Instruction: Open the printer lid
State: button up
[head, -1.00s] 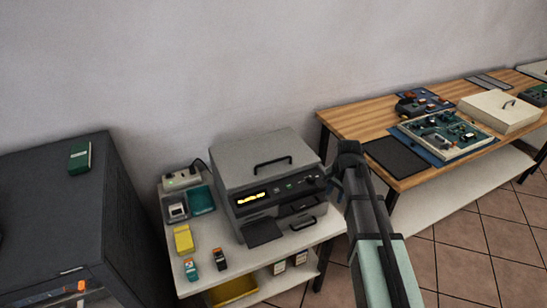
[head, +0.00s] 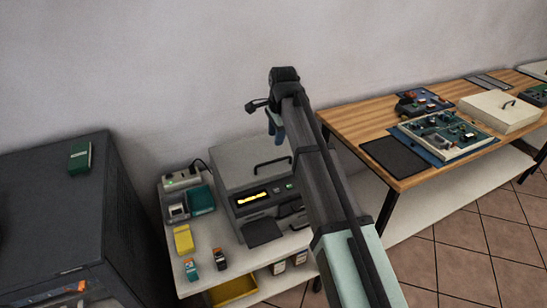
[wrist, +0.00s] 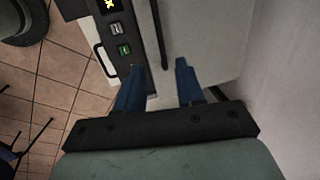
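The grey printer (head: 245,185) stands on a white table with its lid (head: 238,158) down. The lid's black handle (head: 271,165) shows near the lid's front edge, and in the wrist view it is a dark bar (wrist: 158,35). My gripper (head: 275,125) is above the lid with its blue fingers pointing down. In the wrist view the fingers (wrist: 158,85) are apart, with nothing held between them. The near end of the handle appears between the two fingertips in that view, but I cannot tell its depth. My arm hides the printer's right side.
Ink cartridges (head: 190,269), a yellow box (head: 183,239) and a teal tray (head: 201,199) lie left of the printer. A dark cabinet (head: 50,215) stands further left. A wooden workbench (head: 350,118) with circuit boards is at right. The wall is close behind the printer.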

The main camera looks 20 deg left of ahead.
aim_at(273, 161)
jog(key=f, duration=0.3)
jog(key=w+a+f, duration=0.1)
jog(key=f, duration=0.7)
jog(key=shift+w+a+f, duration=0.25)
jog(key=shift+w, duration=0.05)
grip_shut()
